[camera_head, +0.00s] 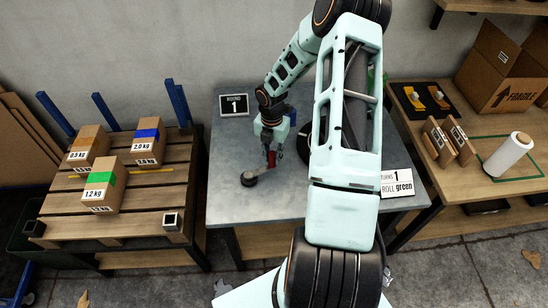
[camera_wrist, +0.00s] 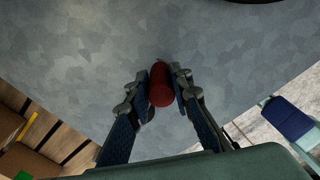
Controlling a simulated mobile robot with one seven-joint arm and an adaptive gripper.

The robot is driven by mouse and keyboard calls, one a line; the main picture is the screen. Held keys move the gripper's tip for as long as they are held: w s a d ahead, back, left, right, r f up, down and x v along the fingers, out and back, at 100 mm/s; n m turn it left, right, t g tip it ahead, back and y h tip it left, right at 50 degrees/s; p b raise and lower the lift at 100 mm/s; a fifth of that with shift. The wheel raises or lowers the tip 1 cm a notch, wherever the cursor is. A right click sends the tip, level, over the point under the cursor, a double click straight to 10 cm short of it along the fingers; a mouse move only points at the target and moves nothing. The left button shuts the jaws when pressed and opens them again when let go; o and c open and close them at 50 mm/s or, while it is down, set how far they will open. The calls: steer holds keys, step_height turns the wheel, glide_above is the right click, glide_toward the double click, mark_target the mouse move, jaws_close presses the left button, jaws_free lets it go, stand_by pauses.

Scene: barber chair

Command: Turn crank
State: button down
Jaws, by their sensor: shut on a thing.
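The crank shows in the head view as a red upright handle (camera_head: 271,159) near a dark round hub (camera_head: 250,178) on the grey metal table (camera_head: 228,205). In the wrist view, the red handle (camera_wrist: 160,88) stands between my two fingers. My gripper (camera_head: 271,153) is shut on this handle, and it also shows in the wrist view (camera_wrist: 161,78). The crank's arm and hub are hidden in the wrist view. A card (camera_head: 396,183) at the table's right reads "TURNS 1 ROLL green".
A dark round object (camera_head: 304,145) is partly hidden behind my arm. A pallet (camera_head: 147,192) with several weight-labelled boxes stands left. The right bench (camera_head: 450,187) holds a white roll (camera_head: 508,154), wooden blocks and a "FRAGILE" carton (camera_head: 503,72). The table's front left is clear.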

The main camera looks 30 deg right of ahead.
steer(key=shift+w+a, duration=0.1)
steer(key=shift+w, duration=0.85)
steer(key=shift+r, duration=0.1)
steer(key=shift+a, duration=0.1)
steer(key=c, duration=1.7)
jaws_free()
steer(key=shift+c, duration=0.2)
steer(key=shift+s, duration=0.1)
steer(key=shift+r, duration=0.25)
step_height(320, 180, up, 11)
steer(key=shift+r, duration=0.2)
